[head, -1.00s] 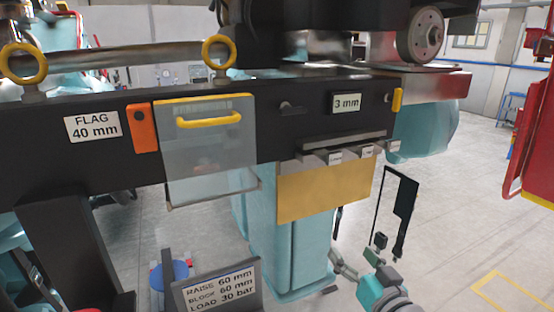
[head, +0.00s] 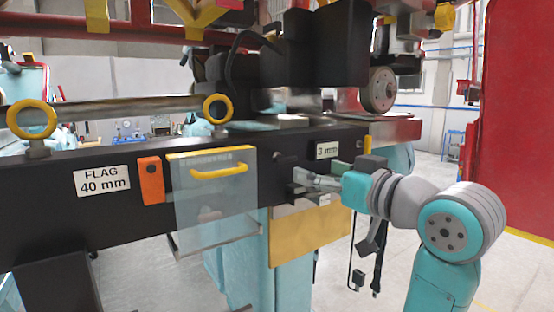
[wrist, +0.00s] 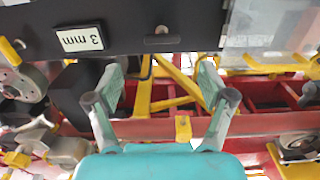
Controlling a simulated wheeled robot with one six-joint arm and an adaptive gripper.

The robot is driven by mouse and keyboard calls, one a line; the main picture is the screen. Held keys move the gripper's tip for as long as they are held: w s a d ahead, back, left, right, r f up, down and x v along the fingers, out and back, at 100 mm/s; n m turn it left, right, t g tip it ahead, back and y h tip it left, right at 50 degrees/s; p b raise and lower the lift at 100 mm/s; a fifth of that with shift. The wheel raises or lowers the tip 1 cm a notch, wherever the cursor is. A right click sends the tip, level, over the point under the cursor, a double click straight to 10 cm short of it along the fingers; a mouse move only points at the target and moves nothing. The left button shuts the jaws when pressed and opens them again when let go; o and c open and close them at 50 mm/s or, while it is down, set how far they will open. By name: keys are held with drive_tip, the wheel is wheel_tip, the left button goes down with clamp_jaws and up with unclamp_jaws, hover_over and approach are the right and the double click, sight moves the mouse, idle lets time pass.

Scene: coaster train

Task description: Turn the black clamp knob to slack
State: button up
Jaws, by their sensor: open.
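The black clamp knob (head: 280,156) is a small dark piece on the front of the black beam (head: 120,216), left of the 3 mm label. It is hard to make out against the beam. In the wrist view a small dark knob (wrist: 162,30) with a grey edge sits on the beam, beyond the fingertips and roughly centred between them. My gripper (head: 300,187) is in front of the beam, below and right of the knob. In the wrist view my gripper (wrist: 161,97) has its fingers wide apart with nothing between them.
The 3 mm label (head: 327,150) is right of the knob. A clear guard with a yellow handle (head: 219,171) hangs to the left, beside an orange tag (head: 151,180). A tan plate (head: 310,236) hangs below my gripper. A red panel (head: 522,110) stands far right.

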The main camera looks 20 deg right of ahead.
sight(288, 158)
drive_tip(key=x, duration=1)
drive_tip(key=shift+w+a+r, duration=0.2)
drive_tip(key=shift+w+a, duration=0.05)
drive_tip(key=c, duration=1.2)
